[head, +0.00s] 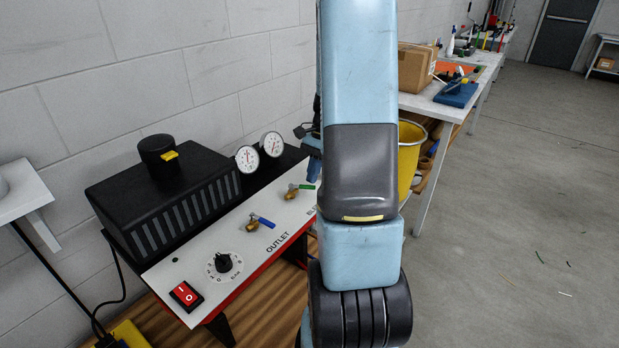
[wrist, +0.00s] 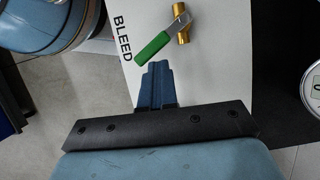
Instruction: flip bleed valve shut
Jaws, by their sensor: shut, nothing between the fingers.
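The bleed valve shows in the wrist view with a brass body (wrist: 181,22) and a green lever (wrist: 154,47), next to the printed word BLEED. The lever slants from the brass body down and left. My gripper (wrist: 157,70) is shut and empty, its blue fingertips just below the lever's free end; I cannot tell whether they touch. In the head view the green-levered bleed valve (head: 292,193) sits on the white panel (head: 190,262), its lever pointing right. My arm hides part of the label and most of the gripper there.
A blue-levered outlet valve (head: 255,222) sits nearer on the panel, with a dial (head: 223,263) and red switch (head: 186,295). Two gauges (head: 247,159) stand behind the valves, beside a black vented box (head: 165,200). A yellow bucket (head: 408,160) and workbench stand to the right. Open floor lies right.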

